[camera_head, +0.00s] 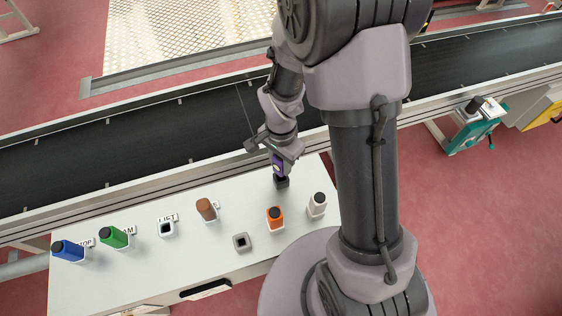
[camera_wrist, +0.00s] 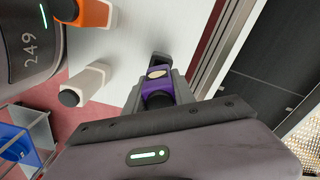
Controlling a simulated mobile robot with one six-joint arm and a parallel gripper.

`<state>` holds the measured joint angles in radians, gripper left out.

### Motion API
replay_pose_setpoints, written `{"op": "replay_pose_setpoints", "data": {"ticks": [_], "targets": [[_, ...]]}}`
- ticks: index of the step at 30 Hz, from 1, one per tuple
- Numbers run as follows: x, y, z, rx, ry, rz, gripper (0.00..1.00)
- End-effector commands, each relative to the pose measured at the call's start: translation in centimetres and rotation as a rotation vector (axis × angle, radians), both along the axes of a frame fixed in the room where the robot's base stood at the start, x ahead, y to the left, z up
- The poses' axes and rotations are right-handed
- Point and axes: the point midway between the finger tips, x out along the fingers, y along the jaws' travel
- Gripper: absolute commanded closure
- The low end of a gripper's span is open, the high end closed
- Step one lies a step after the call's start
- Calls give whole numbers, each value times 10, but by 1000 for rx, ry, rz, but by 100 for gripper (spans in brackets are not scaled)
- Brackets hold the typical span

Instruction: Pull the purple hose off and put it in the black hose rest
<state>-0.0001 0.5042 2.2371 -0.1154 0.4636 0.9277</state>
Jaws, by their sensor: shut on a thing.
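The purple hose piece (camera_head: 277,163) is between the fingers of my gripper (camera_head: 278,157), near the back right of the white panel. It also shows in the wrist view (camera_wrist: 152,85), with a pale oval on its face, between the two grey fingers of my gripper (camera_wrist: 158,92). A black block (camera_head: 281,183), which looks like the black hose rest, stands directly below the purple piece. It shows in the wrist view (camera_wrist: 161,58) just beyond the piece. I cannot tell whether the purple piece sits in it or is just above it.
The white panel (camera_head: 105,285) carries blue (camera_head: 68,250), green (camera_head: 114,237), brown (camera_head: 206,209), orange (camera_head: 275,217) and white (camera_head: 317,204) pieces. A white-rimmed socket (camera_head: 166,228) and a grey socket (camera_head: 241,241) are empty. A dark conveyor (camera_head: 120,145) runs behind.

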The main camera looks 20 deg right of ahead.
Motion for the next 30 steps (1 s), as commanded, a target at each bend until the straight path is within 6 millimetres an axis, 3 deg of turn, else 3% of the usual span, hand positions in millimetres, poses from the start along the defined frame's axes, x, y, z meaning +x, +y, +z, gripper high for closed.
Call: {"op": "replay_pose_setpoints", "data": {"ticks": [15,30], "targets": [[0,0,-1,0,0,0,100],[0,0,-16,0,0,0,100]]}}
